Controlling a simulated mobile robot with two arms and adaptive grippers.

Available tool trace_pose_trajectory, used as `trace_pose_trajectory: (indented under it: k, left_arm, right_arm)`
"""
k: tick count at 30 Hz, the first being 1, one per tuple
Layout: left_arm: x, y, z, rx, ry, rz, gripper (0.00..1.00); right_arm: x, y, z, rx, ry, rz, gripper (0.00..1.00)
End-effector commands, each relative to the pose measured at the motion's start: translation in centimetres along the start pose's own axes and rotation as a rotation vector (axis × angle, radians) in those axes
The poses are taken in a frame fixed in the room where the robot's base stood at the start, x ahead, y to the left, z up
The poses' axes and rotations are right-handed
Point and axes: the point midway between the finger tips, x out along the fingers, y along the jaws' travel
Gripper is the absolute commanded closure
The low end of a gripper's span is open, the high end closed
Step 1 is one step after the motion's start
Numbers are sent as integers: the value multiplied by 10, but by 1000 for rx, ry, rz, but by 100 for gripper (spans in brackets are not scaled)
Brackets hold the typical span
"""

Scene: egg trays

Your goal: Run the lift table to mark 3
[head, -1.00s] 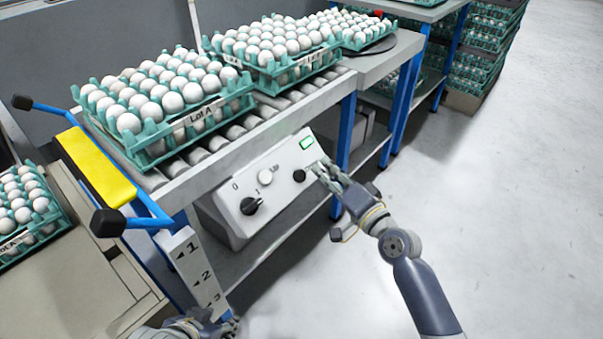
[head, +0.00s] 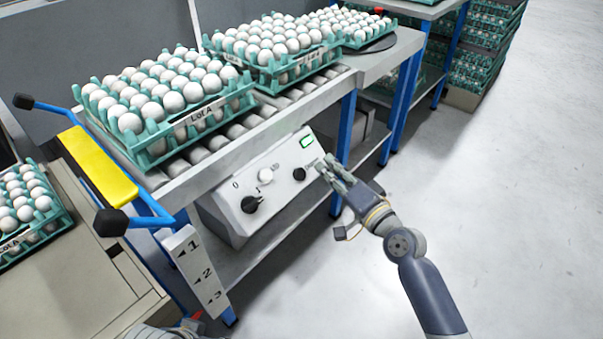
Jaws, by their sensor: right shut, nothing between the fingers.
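The white control box (head: 228,210) hangs under the roller table. It has a black rotary knob (head: 251,204) by the marks 0 and 1, a white button (head: 265,176), a second black knob (head: 299,174) and a lit green display (head: 307,141). The mark plate (head: 193,262) shows 1, 2 and 3 from top to bottom. A small red piece (head: 197,315) shows near mark 3. The pale platform (head: 75,285), apparently the lift table, is at left. My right gripper (head: 325,167) is shut and empty, just right of the second knob. My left gripper (head: 185,327) is mostly cut off.
Egg trays stand on the roller table, the nearest labelled Lot A (head: 195,125). Another egg tray (head: 40,235) sits at the left on the platform. Floor (head: 500,220) at right is clear.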

Motion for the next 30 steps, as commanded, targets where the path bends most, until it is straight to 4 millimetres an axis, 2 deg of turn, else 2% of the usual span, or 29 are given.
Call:
trace_pose_trajectory:
  k: [2, 3, 8, 30]
  left_arm:
    - [0, 0, 0, 0, 0, 0, 60]
    - [0, 0, 0, 0, 0, 0, 65]
    - [0, 0, 0, 0, 1, 0, 100]
    - [0, 0, 0, 0, 1, 0, 100]
  right_arm:
    - [0, 0, 0, 0, 0, 0, 100]
    - [0, 0, 0, 0, 0, 0, 100]
    - [0, 0, 0, 0, 0, 0, 100]
    - [0, 0, 0, 0, 0, 0, 100]
